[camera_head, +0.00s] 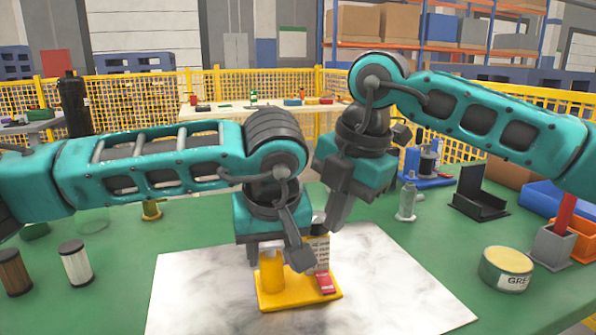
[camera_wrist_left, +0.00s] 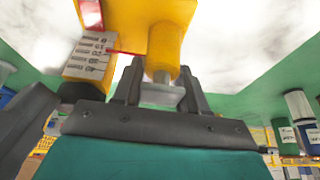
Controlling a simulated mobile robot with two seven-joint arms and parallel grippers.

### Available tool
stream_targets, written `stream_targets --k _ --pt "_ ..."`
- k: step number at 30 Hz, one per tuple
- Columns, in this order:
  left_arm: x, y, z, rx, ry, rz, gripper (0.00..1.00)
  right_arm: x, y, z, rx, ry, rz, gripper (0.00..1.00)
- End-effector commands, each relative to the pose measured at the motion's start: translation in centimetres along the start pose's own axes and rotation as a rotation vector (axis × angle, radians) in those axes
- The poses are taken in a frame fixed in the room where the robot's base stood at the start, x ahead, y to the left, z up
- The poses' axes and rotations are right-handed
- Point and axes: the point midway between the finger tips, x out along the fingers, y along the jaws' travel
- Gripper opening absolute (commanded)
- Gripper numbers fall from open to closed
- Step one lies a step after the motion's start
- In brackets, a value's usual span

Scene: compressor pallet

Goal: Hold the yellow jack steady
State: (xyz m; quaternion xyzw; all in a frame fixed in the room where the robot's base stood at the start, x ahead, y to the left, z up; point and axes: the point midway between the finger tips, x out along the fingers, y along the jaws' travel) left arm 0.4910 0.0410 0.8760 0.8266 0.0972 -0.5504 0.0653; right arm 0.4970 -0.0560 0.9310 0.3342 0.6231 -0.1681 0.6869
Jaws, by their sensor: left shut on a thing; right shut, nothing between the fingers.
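The yellow jack (camera_head: 271,274) stands upright on a white marbled sheet (camera_head: 400,290). It has a flat yellow base and a yellow cylinder. My left gripper (camera_head: 277,256) reaches down from above, shut on the jack's upper part. In the left wrist view the fingers (camera_wrist_left: 161,88) sit either side of the cylinder's grey end, with the yellow cylinder (camera_wrist_left: 164,52) between them. A label with printed lines (camera_wrist_left: 91,57) and a red lever (camera_head: 326,282) sit beside the cylinder.
On the green table, two filter cartridges (camera_head: 76,262) stand at left. A round tin (camera_head: 506,268), a clear bottle (camera_head: 407,202), a black bracket (camera_head: 480,194) and a grey block (camera_head: 553,245) stand at right. The sheet's front right is clear.

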Motion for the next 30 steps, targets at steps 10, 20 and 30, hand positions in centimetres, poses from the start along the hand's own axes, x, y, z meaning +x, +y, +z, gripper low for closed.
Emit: stream_targets --k 10,20,30 --pt "0.5 0.1 0.5 0.009 -0.011 -0.002 0.0 0.1 0.2 -1.3 -0.005 0.004 0.003 0.0" --pt "0.5 0.1 0.5 0.009 -0.011 -0.002 0.0 0.1 0.4 -1.8 -0.005 0.003 0.005 0.0" --pt "0.5 0.1 0.6 0.011 -0.011 -0.001 0.0 0.1 0.4 -1.8 -0.005 0.003 0.007 0.0"
